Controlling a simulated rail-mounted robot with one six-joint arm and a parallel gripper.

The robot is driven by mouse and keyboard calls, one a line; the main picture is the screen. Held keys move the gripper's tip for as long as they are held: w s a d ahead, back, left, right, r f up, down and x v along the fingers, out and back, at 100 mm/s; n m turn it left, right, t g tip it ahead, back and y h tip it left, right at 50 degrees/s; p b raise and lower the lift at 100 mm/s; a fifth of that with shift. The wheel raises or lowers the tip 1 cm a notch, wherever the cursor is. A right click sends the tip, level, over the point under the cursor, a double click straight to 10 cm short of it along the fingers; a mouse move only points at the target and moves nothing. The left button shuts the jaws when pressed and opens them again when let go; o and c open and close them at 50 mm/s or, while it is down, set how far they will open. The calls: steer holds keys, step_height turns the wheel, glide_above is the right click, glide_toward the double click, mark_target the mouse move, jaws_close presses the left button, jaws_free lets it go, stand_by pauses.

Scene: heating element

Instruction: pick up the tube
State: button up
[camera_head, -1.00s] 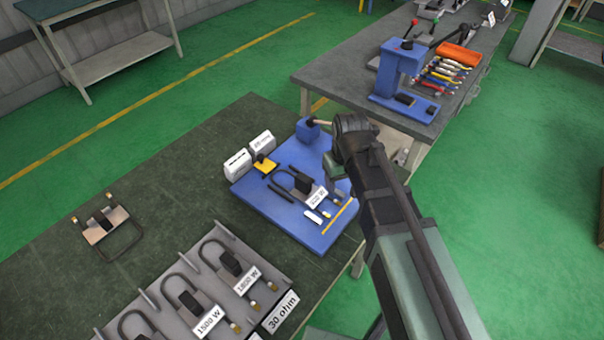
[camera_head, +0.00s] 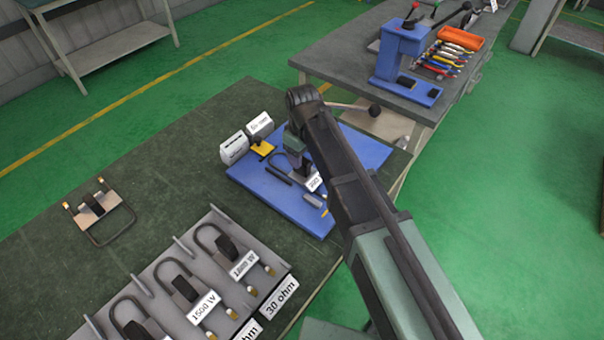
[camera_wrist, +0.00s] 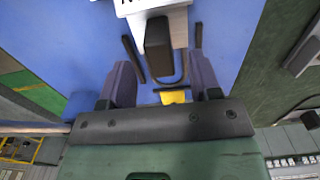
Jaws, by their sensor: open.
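In the wrist view, a short dark tube (camera_wrist: 133,58) lies on the blue board (camera_wrist: 90,30), left of a black block on a U-shaped heating element (camera_wrist: 158,48). A second dark tube (camera_wrist: 198,36) lies to the right. I cannot tell which one the task means. One dark tube (camera_head: 278,175) also shows in the head view, left of my arm. My gripper (camera_wrist: 160,65) is open, with its two fingers apart on either side of the element and nothing held between them. In the head view my arm hides part of the board and the element.
Two white boxes (camera_head: 234,148) and a yellow piece (camera_head: 262,149) stand at the board's left edge. A grey rack (camera_head: 158,284) with heating elements is in front. A loose element with a plate (camera_head: 97,206) lies left.

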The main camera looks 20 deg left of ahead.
step_height(320, 180, down, 5)
steer(key=b, duration=0.3)
steer(key=shift+a+b, duration=0.1)
steer(key=shift+b, duration=0.25)
steer(key=shift+r, duration=0.3)
jaws_close()
